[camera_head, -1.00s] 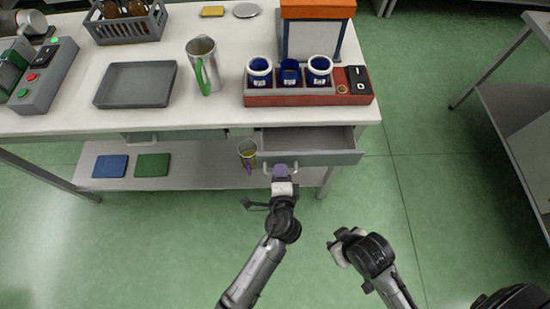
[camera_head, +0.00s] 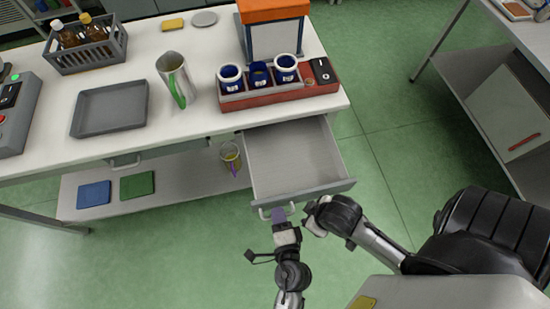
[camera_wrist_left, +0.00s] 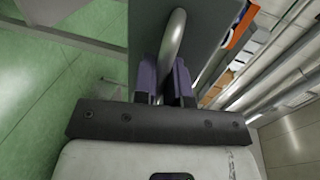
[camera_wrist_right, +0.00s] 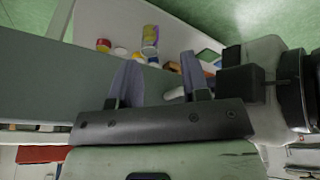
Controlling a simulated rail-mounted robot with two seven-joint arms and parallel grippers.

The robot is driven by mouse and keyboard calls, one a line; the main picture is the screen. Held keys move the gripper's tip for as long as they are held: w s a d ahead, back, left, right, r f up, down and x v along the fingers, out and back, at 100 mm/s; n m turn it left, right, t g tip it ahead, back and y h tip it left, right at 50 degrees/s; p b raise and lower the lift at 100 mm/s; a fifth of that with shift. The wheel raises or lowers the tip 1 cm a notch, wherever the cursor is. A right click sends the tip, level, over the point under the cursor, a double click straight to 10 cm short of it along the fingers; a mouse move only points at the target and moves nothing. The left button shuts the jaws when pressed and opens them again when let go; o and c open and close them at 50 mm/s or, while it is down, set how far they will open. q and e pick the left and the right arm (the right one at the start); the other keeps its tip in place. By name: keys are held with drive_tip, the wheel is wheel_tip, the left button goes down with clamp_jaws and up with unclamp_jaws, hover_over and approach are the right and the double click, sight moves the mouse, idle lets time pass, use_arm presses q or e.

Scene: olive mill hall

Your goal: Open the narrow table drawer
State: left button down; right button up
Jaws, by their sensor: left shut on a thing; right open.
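The narrow drawer (camera_head: 292,157) of the white-topped table is pulled well out on the table's right side, and its inside looks empty. My left gripper (camera_head: 280,217) is shut on the drawer's bar handle at its front. In the left wrist view the purple fingers (camera_wrist_left: 165,82) sit on both sides of the pale handle (camera_wrist_left: 173,45), against the grey drawer front (camera_wrist_left: 150,30). My right gripper (camera_head: 312,213) is just right of the handle, close to the drawer front. In the right wrist view its fingers (camera_wrist_right: 158,82) are apart with nothing gripped.
The tabletop holds a red tray (camera_head: 290,94) with blue-and-white jars, a metal jug (camera_head: 174,78), a grey tray (camera_head: 110,107) and a bottle crate (camera_head: 86,49). Another table (camera_head: 505,110) is at right.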

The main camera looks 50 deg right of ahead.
use_arm(q)
drive_tip(key=c, duration=1.2)
unclamp_jaws()
drive_tip(key=v, duration=1.4)
drive_tip(key=shift+p, duration=0.35)
drive_tip(key=shift+w+f, duration=0.1)
